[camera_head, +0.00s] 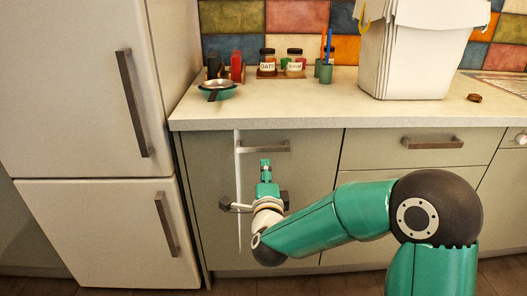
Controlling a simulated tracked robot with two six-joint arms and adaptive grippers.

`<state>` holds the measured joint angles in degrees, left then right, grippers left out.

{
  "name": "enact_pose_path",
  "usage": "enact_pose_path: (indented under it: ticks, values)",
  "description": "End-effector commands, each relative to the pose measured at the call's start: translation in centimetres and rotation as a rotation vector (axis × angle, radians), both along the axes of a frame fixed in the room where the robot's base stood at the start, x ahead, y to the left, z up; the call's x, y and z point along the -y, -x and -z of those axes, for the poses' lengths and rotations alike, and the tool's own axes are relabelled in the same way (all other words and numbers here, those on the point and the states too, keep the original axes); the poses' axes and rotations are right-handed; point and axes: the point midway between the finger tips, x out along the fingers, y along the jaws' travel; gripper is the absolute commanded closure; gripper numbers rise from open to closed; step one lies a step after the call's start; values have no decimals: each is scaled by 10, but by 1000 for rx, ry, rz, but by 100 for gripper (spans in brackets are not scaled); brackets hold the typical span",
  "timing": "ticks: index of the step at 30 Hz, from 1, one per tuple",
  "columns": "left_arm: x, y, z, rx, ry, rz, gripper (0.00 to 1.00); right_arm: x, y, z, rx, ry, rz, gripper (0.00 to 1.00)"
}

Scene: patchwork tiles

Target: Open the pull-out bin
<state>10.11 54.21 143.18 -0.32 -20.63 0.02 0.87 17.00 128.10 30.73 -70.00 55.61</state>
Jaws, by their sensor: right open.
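The pull-out bin appears as a tall grey-green cabinet front (305,205) under the counter, flush with its neighbours. Its horizontal bar handle (280,147) is near the top edge. My right gripper (265,172) is open in front of this panel, just below the handle in the picture. I cannot tell whether it touches the handle. My right arm comes in from the lower right and hides part of the panel's lower right. My left gripper is not in view.
A white fridge (80,90) stands at the left. A drawer (385,150) with its own handle is to the right. A thin pale vertical strip (238,170) crosses the panel.

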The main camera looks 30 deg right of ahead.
Motion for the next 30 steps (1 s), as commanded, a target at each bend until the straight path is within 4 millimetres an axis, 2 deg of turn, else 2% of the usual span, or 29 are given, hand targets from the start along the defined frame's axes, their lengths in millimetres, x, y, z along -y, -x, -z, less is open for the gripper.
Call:
enact_pose_path:
  ticks: [9, 15, 21, 30]
  values:
    - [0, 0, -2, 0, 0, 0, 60, 38, -60, 1, -2, 1, 1, 56]
    - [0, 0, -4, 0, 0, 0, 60, 56, -91, 1, -2, 1, -1, 56]
    - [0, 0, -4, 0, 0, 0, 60, 64, -106, 1, -3, 2, -3, 56]
    - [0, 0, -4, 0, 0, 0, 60, 66, -109, 1, -2, 2, -4, 56]
